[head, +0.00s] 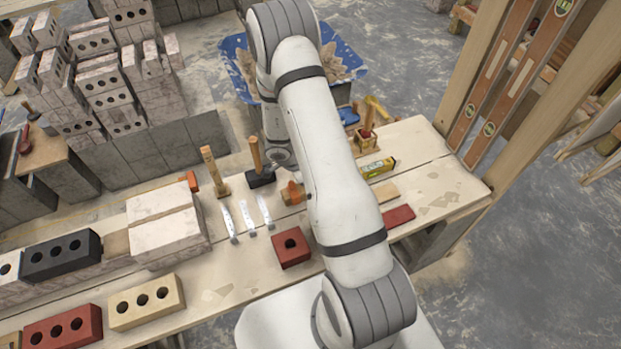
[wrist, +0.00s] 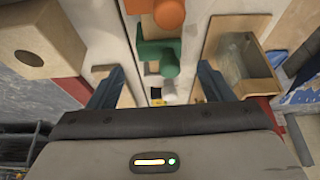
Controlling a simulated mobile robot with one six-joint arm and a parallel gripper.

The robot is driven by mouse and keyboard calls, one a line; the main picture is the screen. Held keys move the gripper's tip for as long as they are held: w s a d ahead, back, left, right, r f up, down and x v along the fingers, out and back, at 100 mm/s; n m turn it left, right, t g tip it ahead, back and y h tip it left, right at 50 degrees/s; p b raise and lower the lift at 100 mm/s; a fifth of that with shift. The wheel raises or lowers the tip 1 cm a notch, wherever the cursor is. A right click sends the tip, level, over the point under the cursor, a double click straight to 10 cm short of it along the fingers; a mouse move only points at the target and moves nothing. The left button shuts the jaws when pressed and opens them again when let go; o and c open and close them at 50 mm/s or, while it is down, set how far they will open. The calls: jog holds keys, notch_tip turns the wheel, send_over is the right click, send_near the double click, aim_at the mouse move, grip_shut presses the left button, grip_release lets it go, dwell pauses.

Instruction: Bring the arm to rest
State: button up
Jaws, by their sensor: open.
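My white arm (head: 325,150) reaches across the workbench from the lower right of the head view, and its upper part bends back down behind the forearm. My gripper (wrist: 159,73) shows in the wrist view with its two dark fingers spread apart. Nothing is gripped between them. A green-handled tool (wrist: 158,52) and an orange knob (wrist: 169,13) lie beyond the fingertips, apart from them as far as I can tell. In the head view the fingers are hidden by the arm.
The bench (head: 225,285) holds a red brick (head: 291,248), hammers, trowels and a yellow level (head: 377,168). Pale blocks (head: 165,225) stand left of the arm. A blue tub (head: 348,62) lies behind. Long levels (head: 505,85) lean at right.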

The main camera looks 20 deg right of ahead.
jog(key=w+a+r+n+t+y, duration=0.2)
jog(key=w+a+r+t, duration=0.15)
jog(key=r, duration=0.65)
jog(key=w+a+r+n+t+y, duration=0.1)
jog(key=w+a+r+n+t, duration=0.2)
jog(key=r, duration=0.6)
jog(key=s+a+r+n+y, duration=0.1)
jog(key=a+r+n+y, duration=0.15)
jog(key=r, duration=0.35)
jog(key=s+a+r+n+y, duration=0.1)
jog(key=a+r+n, duration=0.1)
jog(key=a+r, duration=0.25)
jog(key=s+a+r+n+g+y, duration=0.1)
jog(key=s+r+n, duration=0.25)
jog(key=s, duration=0.35)
jog(key=s+a+r+n+y, duration=0.1)
jog(key=s+r+n, duration=0.1)
jog(key=s+r, duration=0.35)
jog(key=s+d+r+n+g+h, duration=0.1)
jog(key=s+d, duration=0.4)
jog(key=s, duration=0.8)
jog(key=n+g+h, duration=0.1)
jog(key=h, duration=0.1)
jog(key=shift+d+n+h+p, duration=0.2)
jog(key=shift+n+h+p, duration=0.15)
jog(key=shift+n, duration=0.05)
